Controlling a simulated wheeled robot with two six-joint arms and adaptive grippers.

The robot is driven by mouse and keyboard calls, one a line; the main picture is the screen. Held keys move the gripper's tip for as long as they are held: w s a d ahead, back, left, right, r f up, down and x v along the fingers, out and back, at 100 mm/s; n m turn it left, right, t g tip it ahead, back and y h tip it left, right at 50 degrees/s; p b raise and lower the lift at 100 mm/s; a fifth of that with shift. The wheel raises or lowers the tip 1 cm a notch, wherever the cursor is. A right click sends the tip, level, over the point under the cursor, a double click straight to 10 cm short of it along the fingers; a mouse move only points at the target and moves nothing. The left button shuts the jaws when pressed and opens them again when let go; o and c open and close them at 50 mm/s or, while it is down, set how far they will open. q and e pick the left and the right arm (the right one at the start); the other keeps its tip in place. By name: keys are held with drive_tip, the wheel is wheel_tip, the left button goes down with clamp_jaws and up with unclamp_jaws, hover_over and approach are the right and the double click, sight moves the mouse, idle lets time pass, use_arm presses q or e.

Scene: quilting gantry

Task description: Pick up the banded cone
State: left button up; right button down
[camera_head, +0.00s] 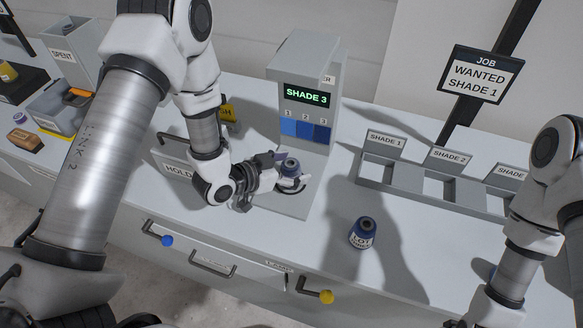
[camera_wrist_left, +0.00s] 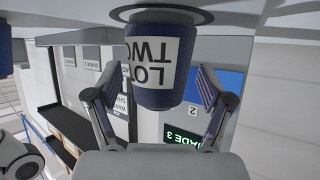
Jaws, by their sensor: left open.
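A blue cone (camera_head: 291,167) with a dark top stands on the grey plate of the shade reader. My left gripper (camera_head: 284,172) is open at this cone, its fingers on either side. In the left wrist view the cone (camera_wrist_left: 152,82) appears upside down between the spread fingertips (camera_wrist_left: 158,88), with a gap on each side. Its white label shows "TWO". Another blue cone (camera_head: 363,233) with a white "LOT" label stands upright on the open counter, right of the gripper. I cannot tell by a band which is the banded cone. My right gripper is out of view.
The shade reader (camera_head: 306,75) shows "SHADE 3" and stands just behind the gripper. A labelled shade rack (camera_head: 400,180) lies to the right, below a "WANTED SHADE 1" sign (camera_head: 484,78). A "HOLD" sign (camera_head: 178,170) is left of the gripper. The front-middle counter is mostly clear.

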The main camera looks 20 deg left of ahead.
use_arm(q)
drive_tip(key=shift+s+r, duration=0.1)
drive_tip(key=shift+s, duration=0.1)
drive_tip(key=shift+c, duration=0.4)
drive_tip(key=c, duration=1.3)
drive_tip(key=shift+c, duration=0.2)
drive_tip(key=shift+r, duration=0.1)
